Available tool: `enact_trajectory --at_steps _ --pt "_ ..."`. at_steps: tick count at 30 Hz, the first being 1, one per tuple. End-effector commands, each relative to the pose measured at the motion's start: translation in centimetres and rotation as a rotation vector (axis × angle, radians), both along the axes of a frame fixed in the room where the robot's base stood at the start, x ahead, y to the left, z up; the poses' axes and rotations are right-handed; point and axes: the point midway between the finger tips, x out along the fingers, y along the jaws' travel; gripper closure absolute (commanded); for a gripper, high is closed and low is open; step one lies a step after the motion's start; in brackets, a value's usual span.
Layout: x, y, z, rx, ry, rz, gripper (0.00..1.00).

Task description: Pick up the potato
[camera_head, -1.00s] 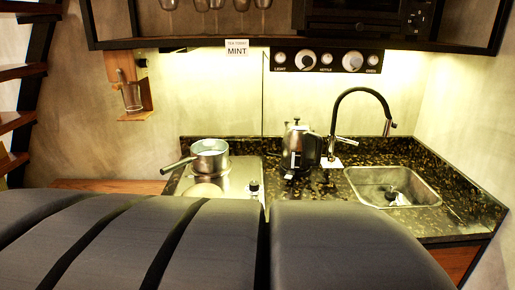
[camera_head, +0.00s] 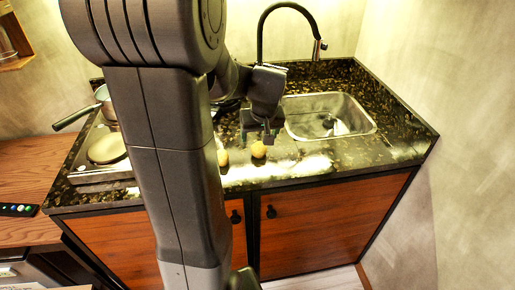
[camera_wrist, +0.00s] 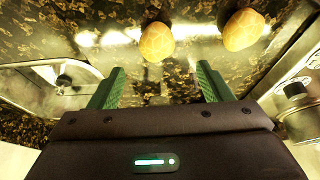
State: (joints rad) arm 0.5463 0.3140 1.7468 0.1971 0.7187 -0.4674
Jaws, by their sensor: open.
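Two small yellow-brown potatoes lie on the dark speckled counter (camera_head: 345,157) near its front edge. One potato (camera_head: 258,149) is just below my gripper (camera_head: 260,138) in the head view; the other potato (camera_head: 223,157) is to its left, partly hidden by my arm. In the wrist view, the first potato (camera_wrist: 157,41) sits beyond the fingertips, roughly centred between the green fingers of my gripper (camera_wrist: 160,76). The second potato (camera_wrist: 243,29) is further right, outside the fingers. My gripper is open and empty, above the counter; its exact height is unclear.
A metal sink (camera_head: 328,113) with a tall black tap (camera_head: 262,38) lies right of the gripper. A pan (camera_head: 103,98) and hob (camera_head: 85,165) are at the left. Wooden cabinet doors (camera_head: 325,220) are below the counter. A remote-like object (camera_head: 18,210) lies at far left.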

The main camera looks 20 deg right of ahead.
Motion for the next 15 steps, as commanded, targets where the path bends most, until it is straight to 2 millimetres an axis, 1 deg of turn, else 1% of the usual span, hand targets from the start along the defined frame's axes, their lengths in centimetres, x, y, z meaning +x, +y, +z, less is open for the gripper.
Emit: enact_trajectory --at_steps 1,3,11,15 --pt "0.3 0.0 -0.8 0.002 0.003 0.001 0.28" --pt "0.6 -0.1 -1.6 0.001 0.002 0.0 0.28" --pt "1.1 -0.3 -2.9 0.001 0.002 0.001 0.28" --pt "1.4 -0.6 -4.4 0.002 0.004 -0.001 0.28"
